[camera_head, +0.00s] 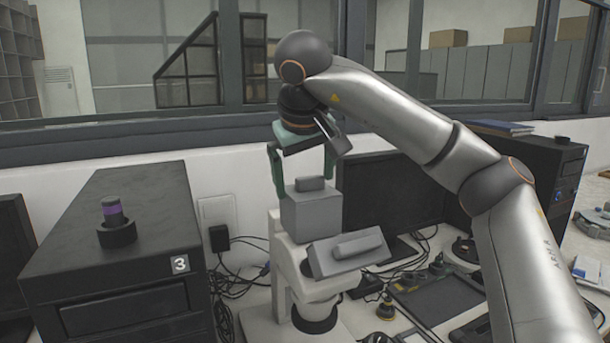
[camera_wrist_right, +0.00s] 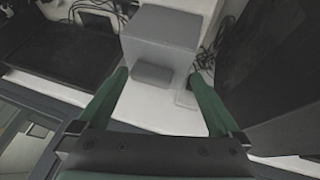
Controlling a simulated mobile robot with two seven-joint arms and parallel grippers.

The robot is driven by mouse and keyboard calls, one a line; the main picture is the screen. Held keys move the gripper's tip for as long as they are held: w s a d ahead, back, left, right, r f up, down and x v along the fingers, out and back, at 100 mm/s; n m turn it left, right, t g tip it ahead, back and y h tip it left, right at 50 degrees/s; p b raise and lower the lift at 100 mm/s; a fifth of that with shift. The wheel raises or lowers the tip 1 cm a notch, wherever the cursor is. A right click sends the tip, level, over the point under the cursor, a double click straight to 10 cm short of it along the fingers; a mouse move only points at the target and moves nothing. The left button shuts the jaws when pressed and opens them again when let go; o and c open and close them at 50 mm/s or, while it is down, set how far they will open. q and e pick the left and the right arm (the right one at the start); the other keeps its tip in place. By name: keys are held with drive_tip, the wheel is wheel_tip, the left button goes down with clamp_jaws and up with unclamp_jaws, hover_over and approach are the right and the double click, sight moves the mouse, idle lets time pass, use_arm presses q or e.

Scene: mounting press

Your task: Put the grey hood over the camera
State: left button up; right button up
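A grey box-shaped hood (camera_head: 310,216) with a small block-like grip (camera_head: 310,184) on top stands at the upper end of a white stand-like device (camera_head: 285,260). I cannot tell whether the hood rests on it or is beside it. A second grey block (camera_head: 346,254) with a bar-shaped handle sits tilted on the device's front; which part is the camera is unclear. My right gripper (camera_head: 304,185) is above the hood, its green fingers apart on either side of the grip. In the wrist view, the grip (camera_wrist_right: 152,73) lies between the open fingers (camera_wrist_right: 160,76), apart from both. My left gripper is out of view.
A monitor (camera_head: 390,195), cables and small parts lie behind and right. A black tower (camera_head: 530,165) stands at the right.

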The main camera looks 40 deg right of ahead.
drive_tip(key=shift+r, duration=0.1)
drive_tip(key=p+v, duration=0.3)
drive_tip(key=v, duration=0.9)
drive_tip(key=shift+a+r, duration=0.1)
